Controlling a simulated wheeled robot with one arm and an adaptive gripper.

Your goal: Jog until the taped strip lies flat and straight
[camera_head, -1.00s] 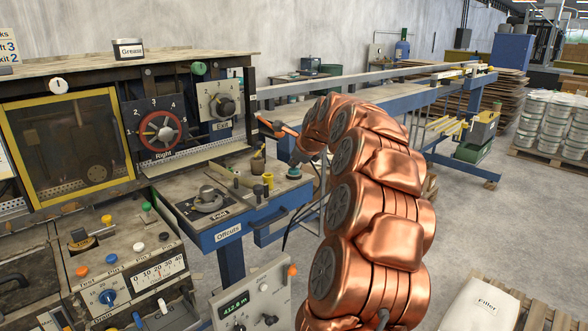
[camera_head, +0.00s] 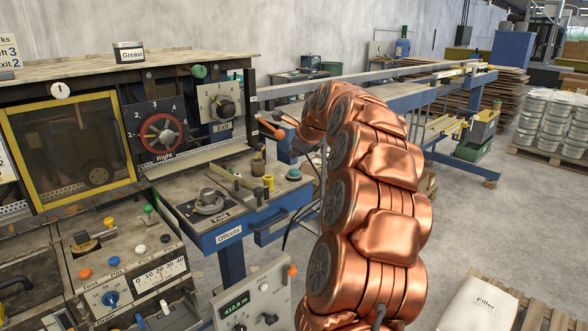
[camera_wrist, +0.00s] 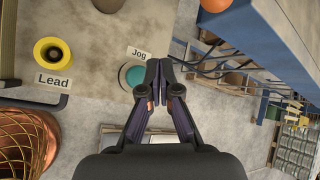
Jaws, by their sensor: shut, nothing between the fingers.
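The teal Jog button (camera_wrist: 132,75) is in the wrist view, beside its "Jog" label (camera_wrist: 139,53). My gripper (camera_wrist: 158,64) is shut and empty, its fingertips at the button's right edge in the picture. Whether they touch it I cannot tell. In the head view the teal button (camera_head: 294,174) sits at the right end of the blue-edged Offcuts table (camera_head: 262,215). My copper arm (camera_head: 375,200) arches over toward it, and the fingers are not clear there. I cannot make out the taped strip in either view.
The red Right handwheel (camera_head: 162,133) and Exit dial (camera_head: 222,108) are on the machine front. A long blue bench (camera_head: 395,90) runs behind my arm.

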